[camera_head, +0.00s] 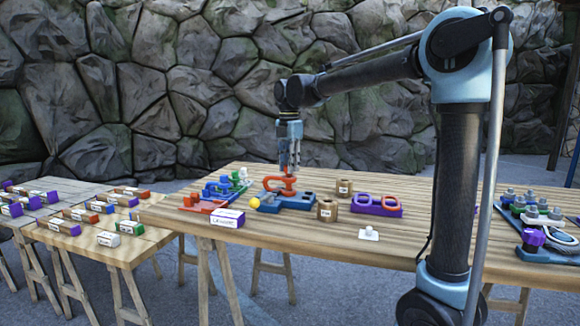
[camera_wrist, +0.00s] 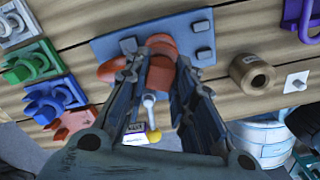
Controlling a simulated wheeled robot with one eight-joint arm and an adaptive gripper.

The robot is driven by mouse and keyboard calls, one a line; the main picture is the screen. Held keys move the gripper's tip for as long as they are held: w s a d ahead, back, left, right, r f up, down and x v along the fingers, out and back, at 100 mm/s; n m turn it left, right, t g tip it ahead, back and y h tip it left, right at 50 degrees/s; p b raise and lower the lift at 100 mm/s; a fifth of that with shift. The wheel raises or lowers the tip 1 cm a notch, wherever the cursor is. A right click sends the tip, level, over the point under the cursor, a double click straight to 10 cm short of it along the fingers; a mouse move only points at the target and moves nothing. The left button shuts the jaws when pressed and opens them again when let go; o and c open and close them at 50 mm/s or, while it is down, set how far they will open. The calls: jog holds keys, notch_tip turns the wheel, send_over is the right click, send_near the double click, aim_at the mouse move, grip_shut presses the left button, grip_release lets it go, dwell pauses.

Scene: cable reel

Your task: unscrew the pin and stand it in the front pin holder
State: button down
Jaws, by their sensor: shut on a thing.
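My gripper (camera_head: 289,162) points down over a blue base plate (camera_head: 290,205) and is shut on the upper part of a red-orange pin (camera_head: 289,182). In the wrist view the fingers (camera_wrist: 158,66) close on the pin (camera_wrist: 160,72). The pin is at a red-orange shackle (camera_head: 272,183) on the plate; how far its thread is engaged is hidden. The front pin holder (camera_head: 327,209), a brown block, stands right of the plate. In the wrist view the holder (camera_wrist: 250,70) shows a dark round opening. A second brown holder (camera_head: 344,188) stands behind it.
A purple double-ring fixture (camera_head: 377,205) and a small white piece (camera_head: 368,233) are to the right. A yellow ball (camera_head: 255,203) and a white-purple box (camera_head: 228,218) are at the left front. Green and blue fixtures (camera_head: 226,185) stand left of the plate.

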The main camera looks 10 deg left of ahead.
jog(key=shift+r, duration=0.15)
jog(key=shift+r, duration=3.8)
